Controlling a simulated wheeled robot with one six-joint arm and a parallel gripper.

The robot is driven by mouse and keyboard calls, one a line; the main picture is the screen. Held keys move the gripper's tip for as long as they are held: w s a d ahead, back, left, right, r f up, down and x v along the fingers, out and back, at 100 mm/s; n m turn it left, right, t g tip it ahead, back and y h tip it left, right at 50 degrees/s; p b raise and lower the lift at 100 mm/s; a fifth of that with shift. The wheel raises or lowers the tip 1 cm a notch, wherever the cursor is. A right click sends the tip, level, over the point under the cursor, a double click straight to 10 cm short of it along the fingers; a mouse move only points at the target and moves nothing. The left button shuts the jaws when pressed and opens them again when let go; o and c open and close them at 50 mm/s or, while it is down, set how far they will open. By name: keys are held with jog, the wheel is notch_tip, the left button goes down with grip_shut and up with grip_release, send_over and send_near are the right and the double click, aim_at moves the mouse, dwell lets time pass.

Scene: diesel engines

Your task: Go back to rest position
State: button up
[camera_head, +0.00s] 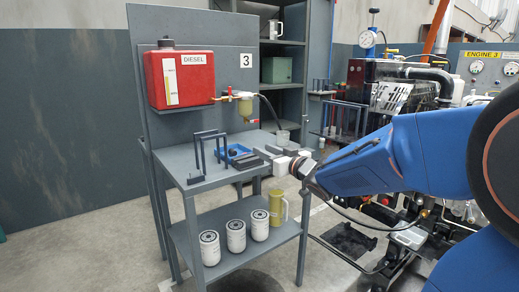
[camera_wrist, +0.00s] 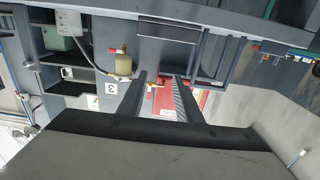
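My gripper (camera_head: 264,153) reaches in from the right over the right side of the grey bench (camera_head: 205,185), on my blue arm. In the wrist view, which looks upside down, the two dark fingers of my gripper (camera_wrist: 160,78) are spread with a clear gap and nothing between them. A dark frame stand (camera_head: 196,153) stands at the bench's left. A red diesel tank (camera_head: 180,79) hangs on the panel behind, with a fuel filter (camera_head: 243,104) at its right.
White filters (camera_head: 236,236) and a yellow-green jug (camera_head: 278,208) stand on the lower shelf. A small clear cup (camera_head: 282,138) stands at the bench's back right. The engine (camera_head: 400,90) stands to the right, behind my arm. Open floor lies left of the bench.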

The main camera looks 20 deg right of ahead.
jog(key=shift+s+d, duration=0.1)
jog(key=shift+s, duration=0.2)
jog(key=s+d+f+m+g+h, duration=0.2)
jog(key=s+d+f+g+h, duration=0.15)
jog(key=s, duration=0.35)
jog(key=s+d+f+m+g+h, duration=0.2)
jog(key=s+d+f+h, duration=0.15)
jog(key=s, duration=0.35)
jog(key=s+a+f+g, duration=0.2)
jog(key=s+f, duration=0.1)
jog(key=s, duration=0.5)
jog(key=s+a+f+g+y, duration=0.1)
jog(key=s+a+f+g, duration=0.1)
jog(key=s+f, duration=0.2)
jog(key=s+a+f+g, duration=0.2)
jog(key=s+f+g, duration=0.1)
jog(key=s, duration=0.8)
jog(key=shift+s+f, duration=0.3)
jog(key=shift+f, duration=0.05)
jog(key=shift+a, duration=0.1)
jog(key=shift+c, duration=0.2)
